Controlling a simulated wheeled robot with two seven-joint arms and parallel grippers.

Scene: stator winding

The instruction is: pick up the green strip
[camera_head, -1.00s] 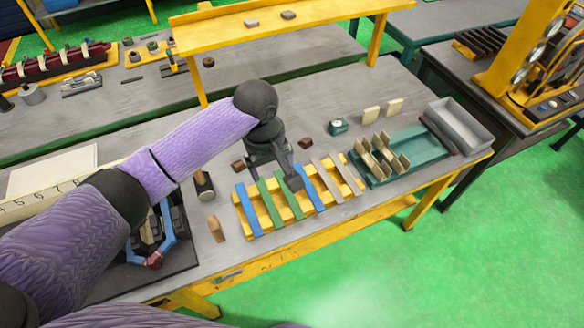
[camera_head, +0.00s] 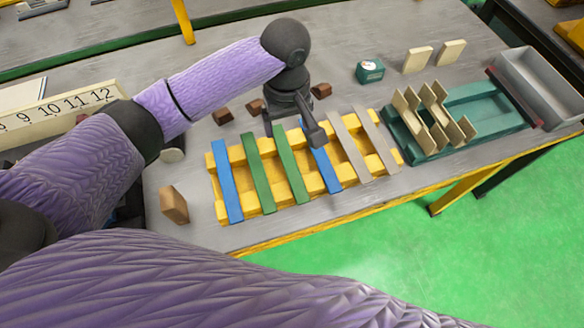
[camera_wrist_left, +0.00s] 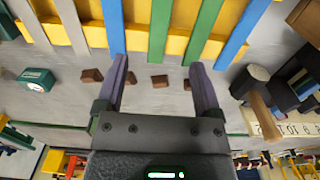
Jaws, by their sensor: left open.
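Two green strips lie side by side across a yellow rack (camera_head: 264,200). The left one (camera_head: 257,172) is beside a blue strip, and the right one (camera_head: 291,168) is beside another blue strip (camera_head: 331,178). My left gripper (camera_head: 293,137) is open and empty at the rack's far edge, near the far end of the right green strip. In the left wrist view, one green strip (camera_wrist_left: 159,30) shows between the finger lines, beyond the fingertips (camera_wrist_left: 158,64). The other green strip (camera_wrist_left: 206,30) is to its right. My right gripper is not in view.
Small brown blocks (camera_head: 222,114) lie behind the rack, and a brown block (camera_head: 174,205) stands to its left. A green holder with beige plates (camera_head: 432,112) and a grey bin (camera_head: 540,85) are on the right. Two beige strips (camera_head: 377,142) lie on the rack's right part.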

